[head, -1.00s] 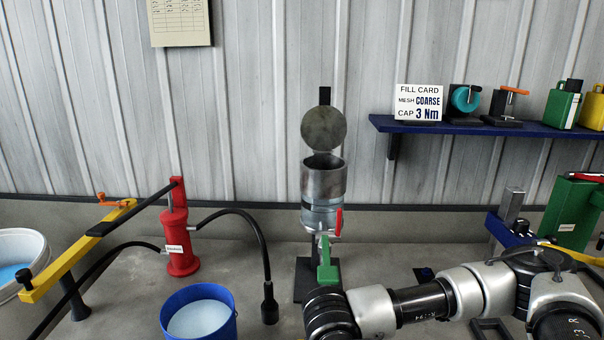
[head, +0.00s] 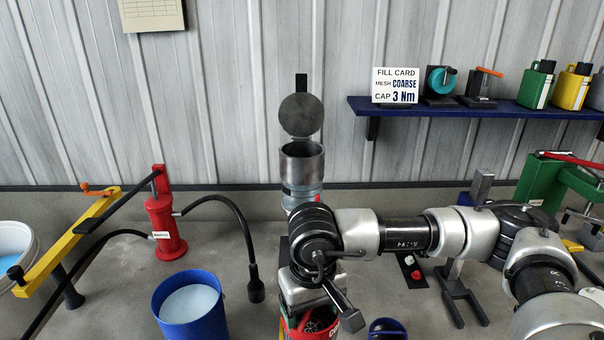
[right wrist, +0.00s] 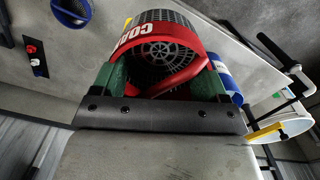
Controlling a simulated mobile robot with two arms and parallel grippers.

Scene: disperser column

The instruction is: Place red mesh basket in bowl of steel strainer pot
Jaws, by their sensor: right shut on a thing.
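The red mesh basket (right wrist: 165,50), with a white-lettered red band, is held between the green fingers of my right gripper (right wrist: 158,78) in the right wrist view. In the head view its red rim (head: 322,326) shows at the bottom edge, partly hidden under the gripper. The steel strainer pot (head: 302,165) stands upright on the column, above and behind the gripper in the picture. Its round lid (head: 300,115) is raised behind it and its mouth is uncovered. The basket is apart from the pot. My right arm hides the lower column. My left gripper is not in view.
A blue bucket (head: 190,308) and a red pump (head: 165,228) with a black hose stand left. A blue mesh basket (head: 387,328) lies right of the gripper. A shelf (head: 470,108) with a fill card (head: 395,86) is on the wall. A green device (head: 552,185) stands right.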

